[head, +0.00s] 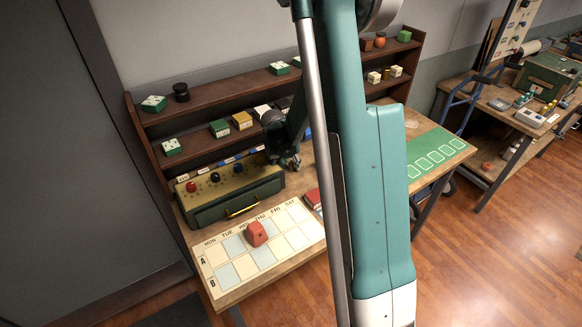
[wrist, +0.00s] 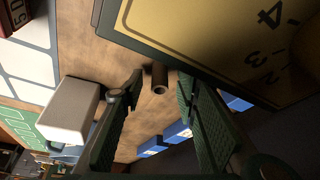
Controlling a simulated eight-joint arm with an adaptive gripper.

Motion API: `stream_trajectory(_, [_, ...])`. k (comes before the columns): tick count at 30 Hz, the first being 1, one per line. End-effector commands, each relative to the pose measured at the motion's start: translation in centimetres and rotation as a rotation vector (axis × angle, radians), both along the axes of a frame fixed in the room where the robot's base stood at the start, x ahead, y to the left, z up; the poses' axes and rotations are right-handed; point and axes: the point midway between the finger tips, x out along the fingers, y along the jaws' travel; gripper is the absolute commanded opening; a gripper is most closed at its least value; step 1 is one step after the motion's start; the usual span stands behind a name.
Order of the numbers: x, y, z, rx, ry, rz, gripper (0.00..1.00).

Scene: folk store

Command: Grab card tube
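The card tube (wrist: 160,80) is a small brown hollow cylinder with its open end toward the wrist camera. It rests on the wooden worktop (wrist: 115,55), beside the yellow-faced box. My gripper (wrist: 158,92) is open, with its two green-padded fingers on either side of the tube. A gap shows on both sides of the tube, and I cannot tell how deep it sits between the fingertips. In the head view my gripper (head: 291,161) is low over the worktop at the right end of the box. I cannot make out the tube there.
The dial box (head: 232,190), also in the wrist view (wrist: 225,40), stands close beside the tube. A pale block (wrist: 70,110) is near one finger. Blue-fronted items (wrist: 165,140) line the back. A weekday board (head: 285,245) bears a red piece (head: 256,233). Shelves (head: 230,84) rise behind.

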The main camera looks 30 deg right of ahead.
Motion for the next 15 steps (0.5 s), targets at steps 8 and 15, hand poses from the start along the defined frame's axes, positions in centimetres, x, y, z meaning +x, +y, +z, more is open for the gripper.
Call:
stream_trajectory(8, [-0.01, 0.01, 0.01, 0.0, 0.0, 0.0, 0.31])
stream_trajectory(15, [-0.01, 0.02, 0.02, 0.0, 0.0, 0.0, 0.27])
